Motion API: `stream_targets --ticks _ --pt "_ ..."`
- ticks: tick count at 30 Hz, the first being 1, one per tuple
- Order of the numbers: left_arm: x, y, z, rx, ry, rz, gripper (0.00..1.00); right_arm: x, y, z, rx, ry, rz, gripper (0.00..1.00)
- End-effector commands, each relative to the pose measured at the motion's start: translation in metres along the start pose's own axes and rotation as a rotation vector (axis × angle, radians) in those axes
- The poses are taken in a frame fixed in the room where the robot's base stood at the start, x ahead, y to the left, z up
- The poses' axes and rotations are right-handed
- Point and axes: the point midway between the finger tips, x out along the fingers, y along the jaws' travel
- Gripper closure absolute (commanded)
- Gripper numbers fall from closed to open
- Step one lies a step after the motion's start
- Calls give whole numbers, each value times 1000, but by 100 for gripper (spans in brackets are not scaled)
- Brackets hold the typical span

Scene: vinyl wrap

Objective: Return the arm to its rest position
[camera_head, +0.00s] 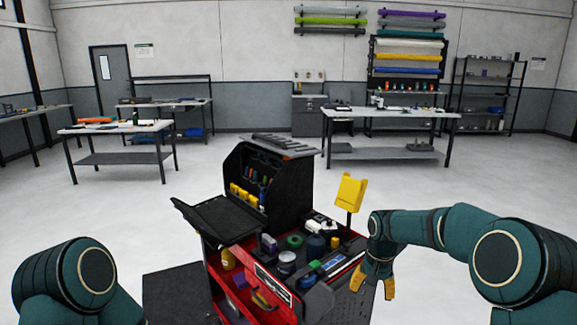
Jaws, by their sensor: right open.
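My right arm, dark green, comes in from the right edge and bends across to the right side of the red tool cart (251,262). Its gripper (374,284) has yellow fingers, points down and is open, with nothing seen between the fingers. It hangs beside the cart's right edge; whether it touches the cart cannot be told. My left arm shows only as a rounded green joint at the bottom left. Its gripper is out of view.
The cart holds several tapes, bottles and tools, with a black open-fronted box (240,177) at its back. A yellow holder (349,192) stands at its right. Work tables (392,113) and shelves line the back. Clear floor (470,180) lies between.

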Motion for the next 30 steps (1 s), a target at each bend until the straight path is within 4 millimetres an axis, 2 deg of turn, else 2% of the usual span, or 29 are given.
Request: stream_targets --ticks 1,5,8,11,12,16,21,24,27,30 --pt "0 0 0 0 1 0 100 18 -4 9 -22 -8 -20 37" --pt "1 0 -1 0 1 0 100 60 -16 33 -72 -16 -80 37" --pt "0 0 -1 0 1 0 100 94 -25 58 -106 -21 -131 37" --pt "0 0 0 0 1 0 100 132 -33 95 -137 -26 -191 37" --pt "0 0 0 0 1 0 100 147 -35 114 -148 -25 -217 37" --pt "0 0 0 0 1 0 100 187 -37 178 -166 -14 -285 37" --pt "0 0 0 0 1 0 100 212 -27 254 -168 16 -324 37" --pt "0 0 0 0 1 0 100 216 -20 284 -168 34 -326 37" --pt "0 0 0 0 1 0 100 217 -15 301 -167 46 -324 37" --pt "0 0 0 0 1 0 100 216 -12 307 -167 53 -322 37"
